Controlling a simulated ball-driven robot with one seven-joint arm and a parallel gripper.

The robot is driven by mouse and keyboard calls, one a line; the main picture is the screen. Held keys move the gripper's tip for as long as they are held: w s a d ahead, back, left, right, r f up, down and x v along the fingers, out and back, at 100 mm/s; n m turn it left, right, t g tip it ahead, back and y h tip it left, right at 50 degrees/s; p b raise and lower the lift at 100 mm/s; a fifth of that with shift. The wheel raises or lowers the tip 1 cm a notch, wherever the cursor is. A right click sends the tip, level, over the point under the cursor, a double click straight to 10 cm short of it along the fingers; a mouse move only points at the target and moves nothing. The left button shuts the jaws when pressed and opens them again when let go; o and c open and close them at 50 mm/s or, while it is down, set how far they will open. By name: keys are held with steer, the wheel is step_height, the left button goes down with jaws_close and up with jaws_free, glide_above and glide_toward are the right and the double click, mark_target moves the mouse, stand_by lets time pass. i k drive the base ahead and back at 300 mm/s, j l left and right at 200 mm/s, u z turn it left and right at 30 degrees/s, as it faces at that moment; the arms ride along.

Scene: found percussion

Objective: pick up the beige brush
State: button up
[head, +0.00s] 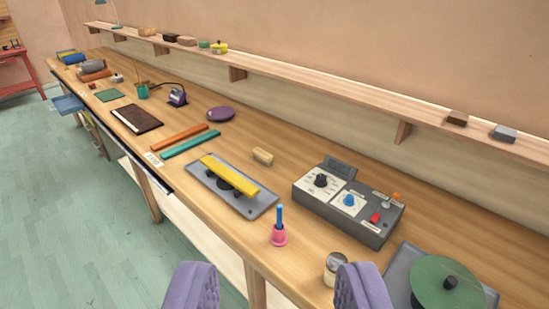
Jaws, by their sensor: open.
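A small beige block-like thing that looks like the beige brush (262,156) lies on the wooden workbench (310,150), near the middle of the head view. It lies behind the grey tray with the yellow bar and to the left of the grey control box. Its bristles are too small to make out. My gripper (277,288) shows as two purple padded fingers at the bottom of the view. They are wide apart with nothing between them. The brush is well ahead of the gripper and not touched by it.
A pink bell with a blue handle (279,230) and a metal-topped jar (336,268) stand near the front edge. A grey tray (262,208) and a grey control box (350,200) flank the way to the brush. A wall shelf (330,86) runs above the bench.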

mark_target(262, 156)
steer(key=i+j+z, duration=0.2)
steer(key=z, duration=0.25)
steer(key=i+j+z, duration=0.25)
steer(key=z, duration=0.25)
steer(key=i+j+z, duration=0.1)
steer(key=j, duration=0.25)
steer(key=i+j, duration=0.2)
steer(key=j, duration=0.2)
steer(key=i+j+z, duration=0.15)
steer(key=j, duration=0.2)
steer(key=i+j, duration=0.15)
steer(key=j, duration=0.25)
steer(key=i+j+z, duration=0.15)
steer(key=j, duration=0.25)
steer(key=i+j, duration=0.1)
steer(key=j, duration=0.3)
steer(key=i+j, duration=0.1)
steer(key=j, duration=0.25)
steer(key=i+j, duration=0.15)
steer(key=j, duration=0.2)
steer(key=i+j, duration=0.1)
steer(key=j, duration=0.25)
steer(key=i+j, duration=0.1)
steer(key=j, duration=0.25)
steer(key=z, duration=0.05)
